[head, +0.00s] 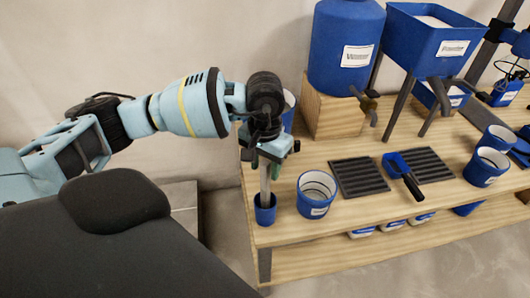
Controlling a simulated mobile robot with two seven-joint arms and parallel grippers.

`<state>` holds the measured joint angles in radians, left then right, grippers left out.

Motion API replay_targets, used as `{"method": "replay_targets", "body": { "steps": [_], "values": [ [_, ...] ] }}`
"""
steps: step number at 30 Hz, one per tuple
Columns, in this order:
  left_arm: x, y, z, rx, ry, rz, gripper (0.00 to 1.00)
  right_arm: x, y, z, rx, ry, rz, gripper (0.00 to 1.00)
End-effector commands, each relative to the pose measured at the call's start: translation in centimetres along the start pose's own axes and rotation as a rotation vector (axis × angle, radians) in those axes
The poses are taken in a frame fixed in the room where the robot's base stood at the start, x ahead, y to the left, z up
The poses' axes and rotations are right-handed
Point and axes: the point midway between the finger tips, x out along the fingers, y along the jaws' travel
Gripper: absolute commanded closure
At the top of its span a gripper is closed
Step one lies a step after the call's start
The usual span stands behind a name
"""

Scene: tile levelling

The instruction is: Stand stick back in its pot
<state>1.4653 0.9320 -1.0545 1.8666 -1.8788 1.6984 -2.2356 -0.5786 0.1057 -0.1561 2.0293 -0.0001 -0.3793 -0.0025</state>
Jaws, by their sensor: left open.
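The grey stick (264,186) stands upright in the small blue pot (265,214) at the near left corner of the wooden bench. My left gripper (267,158) is directly above the pot, pointing down at the top of the stick. Its jaws are open around or just beside the stick's upper end; the gripper hides that end, so I cannot tell whether they touch it. The stick's lower end is hidden inside the pot. My right gripper is not in view.
A blue and white bucket (317,194) stands close right of the pot. Dark ribbed mats (358,178) and a blue scoop (402,175) lie further right. A large blue tank (343,30) on a wooden block (333,108) stands behind. Another blue container (288,110) is partly hidden behind my gripper.

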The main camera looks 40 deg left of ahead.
Motion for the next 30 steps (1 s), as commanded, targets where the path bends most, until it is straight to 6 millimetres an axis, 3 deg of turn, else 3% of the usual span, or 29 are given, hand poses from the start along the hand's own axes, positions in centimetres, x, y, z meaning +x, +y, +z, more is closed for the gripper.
{"method": "replay_targets", "body": {
  "steps": [16,30],
  "values": [
    [-7.0,0.0,-0.1,0.001,0.003,0.001,0.57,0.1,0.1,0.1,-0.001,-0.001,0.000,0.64],
    [-7.8,0.0,0.0,0.000,0.001,0.000,0.57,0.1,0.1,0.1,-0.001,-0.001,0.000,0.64]
  ]
}}
